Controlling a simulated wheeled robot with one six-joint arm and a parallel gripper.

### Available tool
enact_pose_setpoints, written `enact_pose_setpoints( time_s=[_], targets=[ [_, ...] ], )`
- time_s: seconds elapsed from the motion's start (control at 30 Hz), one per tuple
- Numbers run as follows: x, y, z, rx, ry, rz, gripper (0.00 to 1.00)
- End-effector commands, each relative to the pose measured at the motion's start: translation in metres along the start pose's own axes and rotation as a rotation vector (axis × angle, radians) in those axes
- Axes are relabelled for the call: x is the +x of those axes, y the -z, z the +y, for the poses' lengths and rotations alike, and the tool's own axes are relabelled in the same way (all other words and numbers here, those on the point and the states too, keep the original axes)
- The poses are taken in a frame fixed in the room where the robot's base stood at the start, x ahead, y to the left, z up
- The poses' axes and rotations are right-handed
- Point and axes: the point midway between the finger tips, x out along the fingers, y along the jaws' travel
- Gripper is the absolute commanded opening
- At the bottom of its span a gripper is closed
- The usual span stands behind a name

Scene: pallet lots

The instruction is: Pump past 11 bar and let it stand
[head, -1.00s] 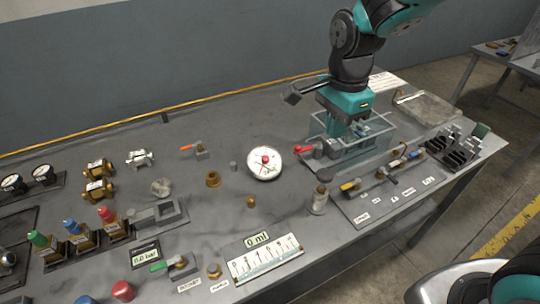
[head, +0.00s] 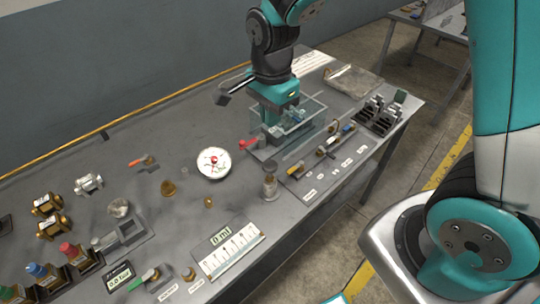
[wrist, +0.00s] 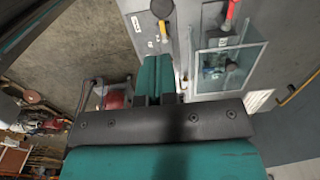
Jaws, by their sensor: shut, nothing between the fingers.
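My gripper (wrist: 155,62) is shut and empty. In the head view its teal body (head: 275,92) stands over the clear-walled box (head: 305,128) at the right of the bench; its fingertips are hard to make out there. The clear box also shows in the wrist view (wrist: 228,68), right of my fingers. A red handle (head: 249,144) sits at the box's near left corner. A round white dial gauge (head: 213,169) with a red centre lies mid-bench; its needle is too small to read. A small bar display (head: 120,280) stands at the front left, its digits blurred.
A green-handled valve (head: 143,279) and a ruled scale plate (head: 231,252) lie near the front edge. A metal cylinder (head: 269,188) stands before the box. A board with coloured levers (head: 318,178) lies to its right. Bare bench lies behind the gauge.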

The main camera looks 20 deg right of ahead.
Motion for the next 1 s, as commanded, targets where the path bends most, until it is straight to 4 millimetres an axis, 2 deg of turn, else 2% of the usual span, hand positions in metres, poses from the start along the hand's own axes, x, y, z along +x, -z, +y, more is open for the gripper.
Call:
enact_pose_setpoints(
  time_s=[0.13,0.23,0.7,1.0],
  targets=[
    [0.005,0.000,0.000,0.000,-0.002,0.000,0.00],
    [0.015,0.000,0.000,0.000,-0.004,0.000,0.00],
    [0.106,0.000,0.001,0.000,-0.006,0.000,0.00],
    [0.136,0.000,0.000,0.000,-0.001,0.000,0.00]
  ],
)
